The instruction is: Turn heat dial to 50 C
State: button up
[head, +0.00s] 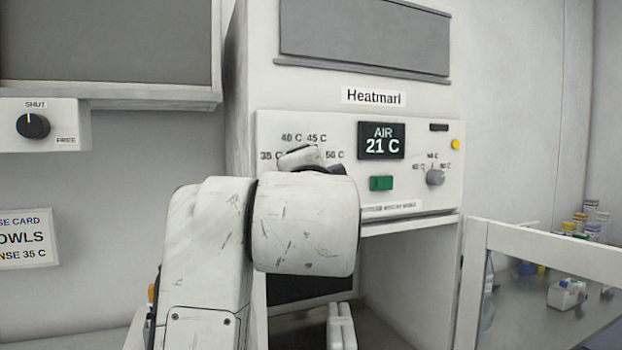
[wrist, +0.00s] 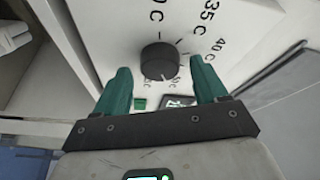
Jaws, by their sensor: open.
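The heat dial (wrist: 160,60) is a round dark knob on the white panel in the wrist view, with printed 35 C and 40 C marks beside it. My gripper (wrist: 160,72) is open, with one green finger on either side of the dial. I cannot tell whether the fingers touch it. The dial's pointer is not clear. In the head view my arm hides the dial and gripper; the labels 35 C to 50 C show above my wrist on the Heatmari panel (head: 300,124). The display (head: 381,140) reads AIR 21 C.
A green button (head: 381,183) and a smaller grey dial (head: 435,177) sit right of my wrist on the panel. A black SHUT/FREE knob (head: 33,126) is at far left. A white-framed partition (head: 545,246) stands right of the cabinet, and the open bay is below the panel.

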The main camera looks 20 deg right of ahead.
jog(key=b+v, duration=0.1)
jog(key=v, duration=0.9)
jog(key=shift+s+a+b, duration=0.15)
jog(key=shift+s+b, duration=0.2)
